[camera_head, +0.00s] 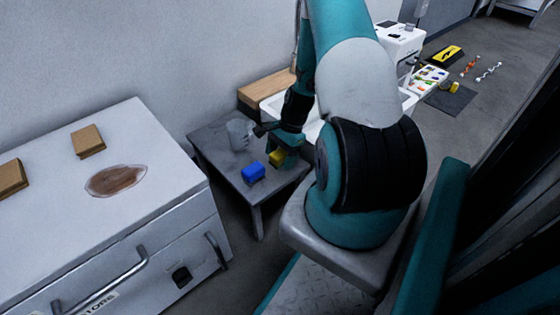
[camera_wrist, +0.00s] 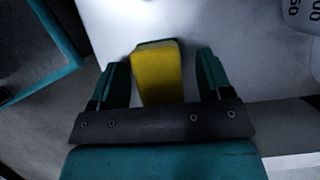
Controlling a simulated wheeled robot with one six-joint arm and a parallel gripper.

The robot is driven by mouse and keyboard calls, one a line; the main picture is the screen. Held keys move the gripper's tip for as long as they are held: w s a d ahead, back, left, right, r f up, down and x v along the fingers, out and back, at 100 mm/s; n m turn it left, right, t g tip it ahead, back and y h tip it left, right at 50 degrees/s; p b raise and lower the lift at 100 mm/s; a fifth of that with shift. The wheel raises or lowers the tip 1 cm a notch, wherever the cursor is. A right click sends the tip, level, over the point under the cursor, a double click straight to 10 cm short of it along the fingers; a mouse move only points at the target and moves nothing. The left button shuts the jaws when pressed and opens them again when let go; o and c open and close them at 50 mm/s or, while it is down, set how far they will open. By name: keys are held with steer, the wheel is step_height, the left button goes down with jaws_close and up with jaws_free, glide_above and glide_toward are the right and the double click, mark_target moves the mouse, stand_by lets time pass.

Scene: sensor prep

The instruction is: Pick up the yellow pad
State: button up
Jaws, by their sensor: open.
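The yellow pad (camera_head: 277,157) lies on the small grey table (camera_head: 213,150), near its right side. In the wrist view the yellow pad (camera_wrist: 158,75) sits between the two teal fingers of my gripper (camera_wrist: 162,78). The fingers stand apart, with a gap on each side of the pad, wider on the right. My gripper (camera_head: 284,150) is low over the table at the pad in the head view. My arm hides part of the pad's surroundings there.
A blue block (camera_head: 253,172) lies just left of the pad on the same table. A grey cup (camera_head: 239,133) stands behind it. A white cabinet (camera_head: 150,200) with brown pads (camera_head: 88,141) and a brown stain stands at left. A wooden board (camera_head: 262,88) is behind.

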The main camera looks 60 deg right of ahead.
mark_target(280, 152)
steer(key=c, duration=1)
step_height(280, 152, up, 20)
steer(key=p, duration=1)
